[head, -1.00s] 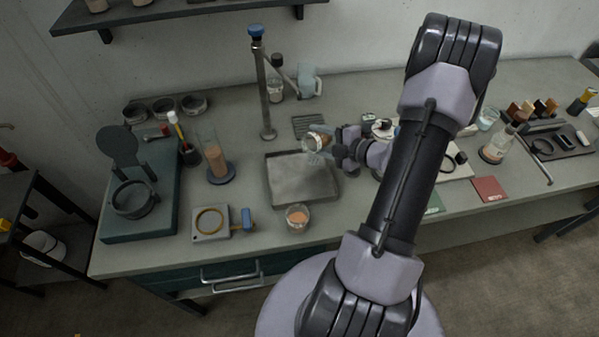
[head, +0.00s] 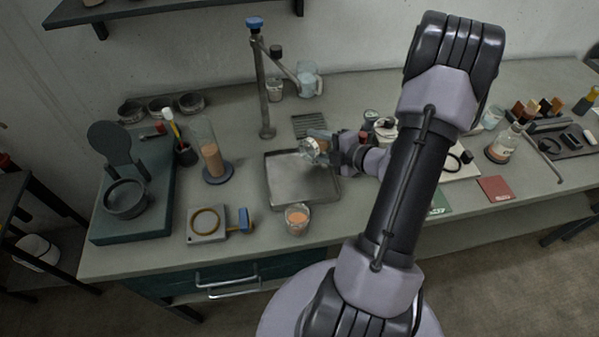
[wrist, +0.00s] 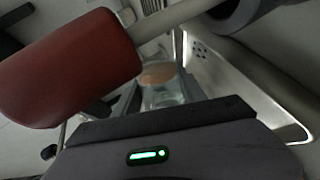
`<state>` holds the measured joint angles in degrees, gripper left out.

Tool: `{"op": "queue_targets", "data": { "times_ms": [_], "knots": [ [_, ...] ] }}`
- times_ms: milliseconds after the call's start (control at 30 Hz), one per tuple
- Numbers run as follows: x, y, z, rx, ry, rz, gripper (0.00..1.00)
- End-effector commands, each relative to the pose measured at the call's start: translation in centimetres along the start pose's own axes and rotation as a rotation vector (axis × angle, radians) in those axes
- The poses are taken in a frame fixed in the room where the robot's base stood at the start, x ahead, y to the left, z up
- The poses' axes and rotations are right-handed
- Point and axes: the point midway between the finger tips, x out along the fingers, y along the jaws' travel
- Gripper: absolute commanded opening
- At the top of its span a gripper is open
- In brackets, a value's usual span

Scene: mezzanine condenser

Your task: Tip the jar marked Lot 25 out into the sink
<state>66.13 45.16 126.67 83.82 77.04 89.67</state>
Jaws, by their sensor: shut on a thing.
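My gripper (head: 345,152) is shut on a clear glass jar (head: 310,148) and holds it above the right part of the sink (head: 290,188), a shallow grey metal basin. The jar is tilted, its mouth toward the left. Brownish contents show in it beside the fingers, and in the wrist view the jar (wrist: 161,88) shows brownish matter too. No lot marking can be read on it. The sink's bright wall (wrist: 245,75) also shows in the wrist view. I cannot see anything poured in the sink.
A glass of orange matter (head: 297,219) stands at the sink's front edge. A tall tap post (head: 263,90) and a drain grate (head: 309,126) are behind. A cylinder (head: 212,155) stands left. A large red object (wrist: 70,65) crosses the wrist view close up.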

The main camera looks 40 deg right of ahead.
Motion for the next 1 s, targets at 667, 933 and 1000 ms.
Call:
{"op": "queue_targets", "data": {
  "times_ms": [667,933,1000],
  "knots": [
    [0.5,-1.3,-0.3,-0.062,-0.025,0.003,0.00],
    [0.5,-1.2,-0.3,-0.085,-0.035,0.004,0.00],
    [0.5,-1.2,-0.3,-0.091,-0.037,0.005,0.00]
  ]
}}
